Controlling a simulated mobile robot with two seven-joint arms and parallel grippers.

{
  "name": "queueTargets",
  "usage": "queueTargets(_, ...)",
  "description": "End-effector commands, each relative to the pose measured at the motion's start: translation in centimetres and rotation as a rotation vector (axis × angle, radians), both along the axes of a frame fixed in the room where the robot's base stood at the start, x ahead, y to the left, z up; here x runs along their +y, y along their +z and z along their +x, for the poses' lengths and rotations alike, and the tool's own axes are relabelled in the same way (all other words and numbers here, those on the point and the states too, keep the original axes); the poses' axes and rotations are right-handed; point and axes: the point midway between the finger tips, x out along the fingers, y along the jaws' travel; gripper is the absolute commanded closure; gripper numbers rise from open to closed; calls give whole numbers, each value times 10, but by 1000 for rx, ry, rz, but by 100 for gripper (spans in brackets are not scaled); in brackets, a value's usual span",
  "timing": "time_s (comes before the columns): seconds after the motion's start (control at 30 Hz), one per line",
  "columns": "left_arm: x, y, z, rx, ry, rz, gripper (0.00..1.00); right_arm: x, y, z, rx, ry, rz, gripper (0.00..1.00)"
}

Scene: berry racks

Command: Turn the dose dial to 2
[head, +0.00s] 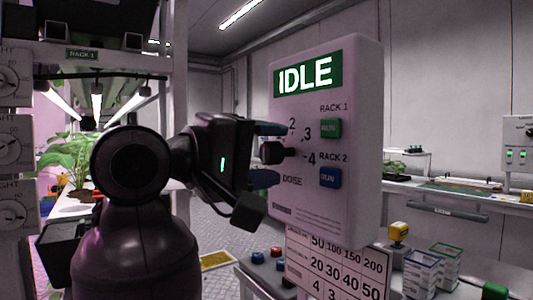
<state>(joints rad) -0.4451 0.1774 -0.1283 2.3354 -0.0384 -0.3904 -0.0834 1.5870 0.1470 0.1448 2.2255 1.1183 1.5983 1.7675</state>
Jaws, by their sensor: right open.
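The dose dial (272,153) is a dark knob on the front of a white control box (365,130). The numbers 2, 3 and 4 show around its right side, with DOSE printed below. The left part of the scale is hidden, and I cannot tell which number the dial points to. My right gripper (268,153) is open. One finger is above the dial and one below it, so the dial sits between them; I cannot tell whether they touch it. My left gripper is not in view.
The box carries a green IDLE sign (307,74), a green button (331,128) and a blue button (330,178). A number chart (335,268) hangs below. A plant rack (110,65) stands at left. Small boxes (430,270) stand on the bench at lower right.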

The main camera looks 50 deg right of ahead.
Motion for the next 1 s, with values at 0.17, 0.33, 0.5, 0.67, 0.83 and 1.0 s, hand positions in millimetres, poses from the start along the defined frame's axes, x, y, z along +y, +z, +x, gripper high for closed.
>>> queueTargets(0.17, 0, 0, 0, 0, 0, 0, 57, 11, 0, 3, 2, 2, 1, 42)
queueTargets(0.33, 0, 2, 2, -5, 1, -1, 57, 38, 1, 10, 2, 4, 1, 42)
queueTargets(0.5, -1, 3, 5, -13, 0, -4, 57, 68, 1, 17, 1, 3, 0, 42)
queueTargets(0.67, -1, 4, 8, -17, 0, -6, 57, 90, 1, 22, 1, 1, 0, 42)
queueTargets(0.83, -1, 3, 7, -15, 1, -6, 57, 103, 0, 25, 1, 1, 0, 42)
queueTargets(1.0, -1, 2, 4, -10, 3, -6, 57, 105, 0, 25, 0, 0, 0, 42)
